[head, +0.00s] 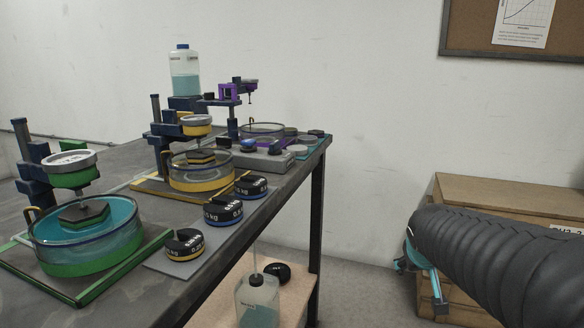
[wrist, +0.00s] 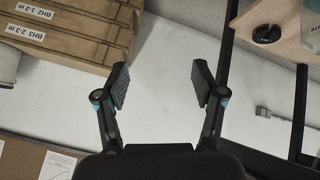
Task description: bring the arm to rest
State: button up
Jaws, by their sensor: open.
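My arm reaches in from the right edge of the head view, its dark ribbed sleeve covering most of the gripper. Part of my gripper (head: 424,262) shows there as a teal and dark finger in front of the wooden crates. In the wrist view my gripper (wrist: 161,88) is open, its two dark pads well apart with nothing between them. Behind the gap is bare pale wall or floor; I cannot tell which. The gripper is to the right of the table and apart from it.
The dark table (head: 135,160) holds green, yellow and purple lever stands with round basins, and several black weights (head: 223,209). A bottle (head: 258,300) stands on a lower shelf. Wooden crates (head: 500,200) stand at right; they also show in the wrist view (wrist: 70,30). A noticeboard hangs above.

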jog(key=s+a+f+g+y, duration=0.1)
jog(key=s+a, duration=0.4)
jog(key=s, duration=0.5)
jog(key=s+a+f+y, duration=0.1)
jog(key=s+a, duration=0.4)
jog(key=s, duration=0.5)
jog(key=shift+s+a+f+g+y, duration=0.35)
jog(key=shift+f+g+y, duration=0.05)
jog(key=shift+y, duration=0.3)
